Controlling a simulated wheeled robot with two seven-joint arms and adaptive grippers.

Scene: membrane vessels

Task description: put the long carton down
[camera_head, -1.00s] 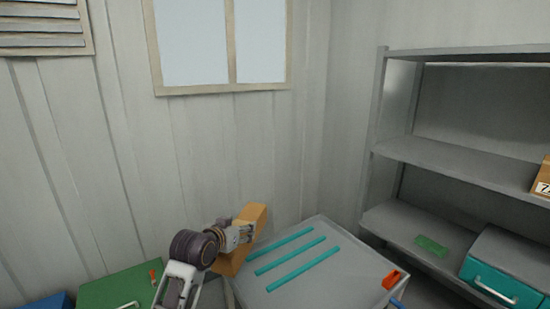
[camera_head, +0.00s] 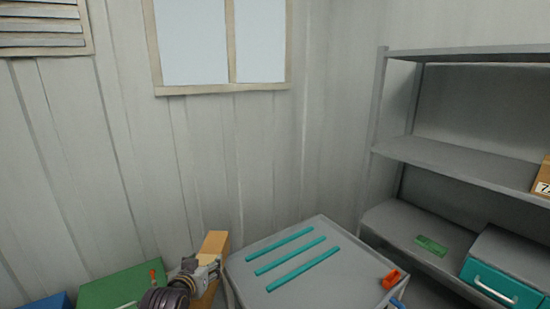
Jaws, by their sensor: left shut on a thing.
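The long carton (camera_head: 213,243) is an orange-tan box in the lower middle of the head view. My right gripper is not in view.
The grey table (camera_head: 345,283) carries several teal strips (camera_head: 292,257) and an orange-red object (camera_head: 390,279) at its right edge. A green case (camera_head: 113,290) is at the lower left. Grey shelving (camera_head: 440,155) stands at right, holding a teal-fronted box (camera_head: 502,283).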

